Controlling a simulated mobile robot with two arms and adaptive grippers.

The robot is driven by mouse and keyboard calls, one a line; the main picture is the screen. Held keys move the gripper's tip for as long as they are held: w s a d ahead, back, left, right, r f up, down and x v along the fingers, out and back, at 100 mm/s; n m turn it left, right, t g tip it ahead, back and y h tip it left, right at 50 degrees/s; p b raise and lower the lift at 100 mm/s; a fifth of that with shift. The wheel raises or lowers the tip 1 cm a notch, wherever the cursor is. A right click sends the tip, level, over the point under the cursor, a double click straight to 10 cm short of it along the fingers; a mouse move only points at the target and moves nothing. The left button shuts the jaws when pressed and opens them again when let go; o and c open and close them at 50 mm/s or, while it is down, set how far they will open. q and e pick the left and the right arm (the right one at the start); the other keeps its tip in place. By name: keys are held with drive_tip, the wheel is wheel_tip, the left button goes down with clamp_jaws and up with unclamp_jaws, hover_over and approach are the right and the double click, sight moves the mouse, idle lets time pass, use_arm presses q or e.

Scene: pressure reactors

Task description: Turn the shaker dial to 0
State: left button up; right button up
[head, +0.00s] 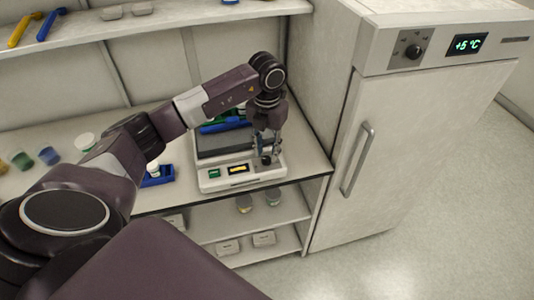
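The shaker (238,178) stands on the bench, a pale box with a dark grey platform. Its front has a green button and a small yellow display (238,169). The dark dial (266,160) is at the right of the front panel, partly hidden by my gripper. My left gripper (267,151) points down right at the dial, with its fingers around or just above it. Whether the fingers touch the dial is too small to tell. The dial's setting cannot be read. My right gripper is not in view.
A blue rack (157,177) with a white-capped vial stands left of the shaker. Blue and green items lie on the shaker's platform. A fridge (390,150) with a knob and a display stands to the right. Shelves below hold jars and boxes; a shelf (170,16) runs above.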

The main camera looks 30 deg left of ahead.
sight(266, 161)
use_arm(q)
wheel_tip(266, 161, down, 2)
drive_tip(key=shift+s+a, duration=0.1)
drive_tip(key=shift+s, duration=0.05)
drive_tip(key=shift+f, duration=0.35)
drive_tip(key=c, duration=0.7)
clamp_jaws()
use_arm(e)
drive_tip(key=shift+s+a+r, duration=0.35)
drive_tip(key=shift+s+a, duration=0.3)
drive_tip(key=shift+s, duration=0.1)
